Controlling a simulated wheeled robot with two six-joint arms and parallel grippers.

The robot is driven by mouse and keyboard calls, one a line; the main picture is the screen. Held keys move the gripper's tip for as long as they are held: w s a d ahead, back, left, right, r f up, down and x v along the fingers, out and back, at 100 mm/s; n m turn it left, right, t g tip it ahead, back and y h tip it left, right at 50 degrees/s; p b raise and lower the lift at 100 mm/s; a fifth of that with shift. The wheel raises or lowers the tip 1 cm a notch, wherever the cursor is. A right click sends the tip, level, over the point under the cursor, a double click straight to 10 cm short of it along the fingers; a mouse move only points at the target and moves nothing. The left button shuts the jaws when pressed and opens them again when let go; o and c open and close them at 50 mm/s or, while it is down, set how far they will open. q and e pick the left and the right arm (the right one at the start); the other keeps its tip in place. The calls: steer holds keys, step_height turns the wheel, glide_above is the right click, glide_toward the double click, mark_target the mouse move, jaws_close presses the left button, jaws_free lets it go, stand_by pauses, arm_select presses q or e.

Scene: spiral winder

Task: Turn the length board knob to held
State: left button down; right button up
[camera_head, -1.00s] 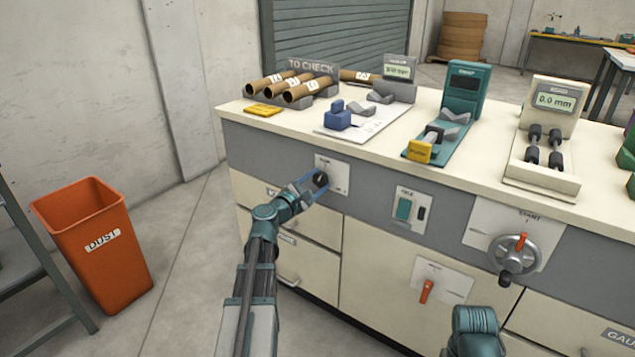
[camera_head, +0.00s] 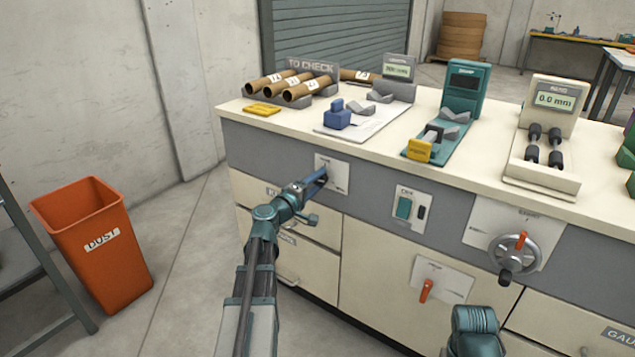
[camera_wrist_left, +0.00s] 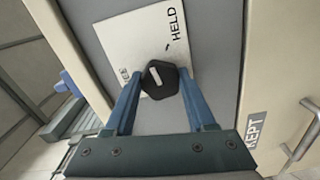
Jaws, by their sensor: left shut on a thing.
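The black knob (camera_wrist_left: 160,80) with a white mark sits on a white plate (camera_wrist_left: 133,35) on the cabinet front. The plate carries the word HELD and a second word partly hidden by the knob and a finger. My left gripper (camera_wrist_left: 160,95) is shut on the knob, one blue finger on each side. In the head view the left gripper (camera_head: 316,180) covers the knob in front of the plate (camera_head: 340,178). The length board (camera_head: 362,118) stands on the counter above, with its small display (camera_head: 398,70). My right gripper is out of view.
The cabinet front to the right carries a switch plate (camera_head: 411,211), an orange lever (camera_head: 426,290) and a crank wheel (camera_head: 514,251). A drawer marked KEPT (camera_wrist_left: 257,130) lies beside the knob plate. An orange dust bin (camera_head: 92,243) stands on the left floor.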

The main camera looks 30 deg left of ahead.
arm_select(q)
steer(key=m, duration=0.4)
steer(key=shift+f, duration=0.1)
steer(key=shift+s+m, duration=0.1)
steer(key=shift+m, duration=1.9)
steer(key=shift+c, duration=1.1)
jaws_free()
steer(key=s+a, duration=0.1)
steer(key=s, duration=1.2)
steer(key=shift+s, duration=0.35)
steer(key=shift+a, duration=0.1)
